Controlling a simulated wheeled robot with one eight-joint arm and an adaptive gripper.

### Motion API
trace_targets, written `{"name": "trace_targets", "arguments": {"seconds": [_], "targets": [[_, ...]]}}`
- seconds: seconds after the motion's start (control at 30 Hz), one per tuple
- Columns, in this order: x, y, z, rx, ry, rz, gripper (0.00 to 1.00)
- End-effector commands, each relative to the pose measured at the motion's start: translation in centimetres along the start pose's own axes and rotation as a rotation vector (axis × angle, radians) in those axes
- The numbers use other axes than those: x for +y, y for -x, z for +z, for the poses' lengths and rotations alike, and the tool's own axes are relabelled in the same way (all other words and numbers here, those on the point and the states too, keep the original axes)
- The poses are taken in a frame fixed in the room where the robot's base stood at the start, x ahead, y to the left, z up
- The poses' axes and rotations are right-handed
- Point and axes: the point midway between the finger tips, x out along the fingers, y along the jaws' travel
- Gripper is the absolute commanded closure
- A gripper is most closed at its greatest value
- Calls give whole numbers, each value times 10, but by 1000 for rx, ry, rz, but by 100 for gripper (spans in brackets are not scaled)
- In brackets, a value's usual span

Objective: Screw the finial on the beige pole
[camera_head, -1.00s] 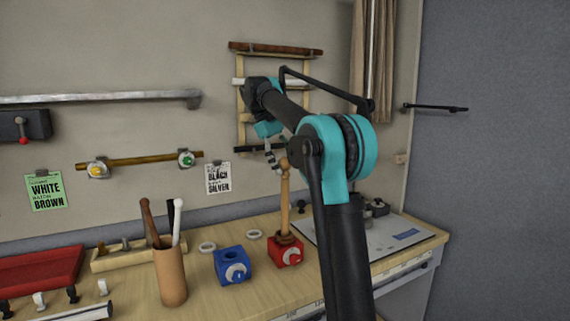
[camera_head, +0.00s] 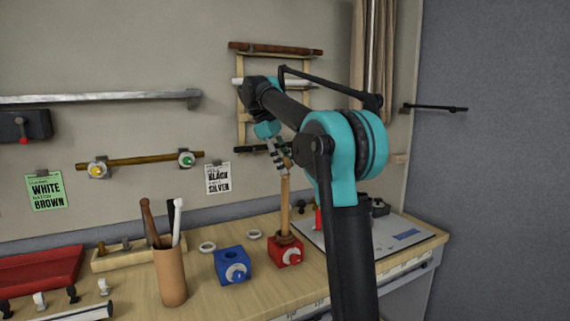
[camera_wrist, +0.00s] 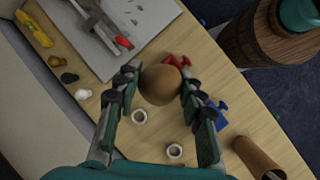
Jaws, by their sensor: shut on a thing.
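The beige pole (camera_head: 285,205) stands upright in a red block clamp (camera_head: 286,252) on the table in the head view. My gripper (camera_head: 282,165) is at the pole's top end. In the wrist view my gripper (camera_wrist: 159,83) is shut on a round brown finial (camera_wrist: 160,85), with one finger on each side. The finial hides the pole below it in that view. The red clamp also shows just behind the finial (camera_wrist: 174,62). The finial's seating on the pole and any thread are hidden.
A blue clamp (camera_head: 232,266) and pale rings (camera_head: 208,247) stand left of the red clamp. A brown cup (camera_head: 171,277) holds several poles. White (camera_wrist: 82,94) and dark (camera_wrist: 69,78) small knobs lie near a grey board (camera_wrist: 110,30). Wall signs (camera_head: 46,190) hang behind.

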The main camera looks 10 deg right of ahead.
Motion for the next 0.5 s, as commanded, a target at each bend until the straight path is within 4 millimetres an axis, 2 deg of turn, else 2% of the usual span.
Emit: {"name": "trace_targets", "arguments": {"seconds": [0.5], "targets": [[2, -1, 0, -131, -615, -255, 86]]}}
